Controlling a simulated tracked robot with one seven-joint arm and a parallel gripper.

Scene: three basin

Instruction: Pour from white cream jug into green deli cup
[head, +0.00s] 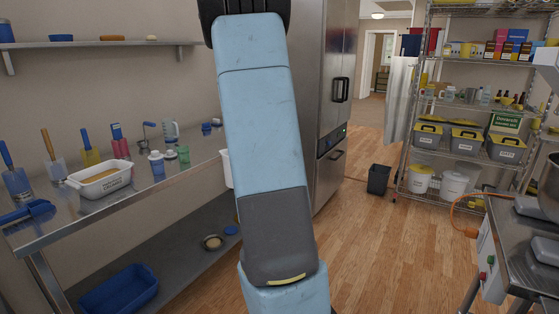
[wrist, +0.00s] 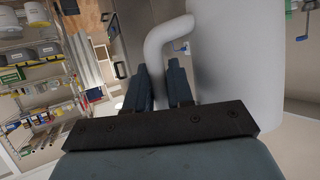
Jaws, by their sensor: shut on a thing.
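The white cream jug (wrist: 235,60) fills the upper right of the wrist view, its curved handle (wrist: 168,38) to the left. My gripper (wrist: 161,78) is shut on this handle, one dark finger on each side. In the head view a white strip (head: 225,168), apparently the jug, shows past the left edge of my arm, by the counter's right end. My arm hides the rest of it and my gripper there. A small green cup (head: 183,155), apparently the green deli cup, stands on the steel counter. The jug's contents are not visible.
The counter (head: 190,176) also holds a clear measuring jug (head: 170,131), a blue-and-white cup (head: 156,165), a white baking dish (head: 100,180) and several upright scrapers. A shelf (head: 110,43) hangs above. A steel fridge (head: 322,100) stands behind my arm.

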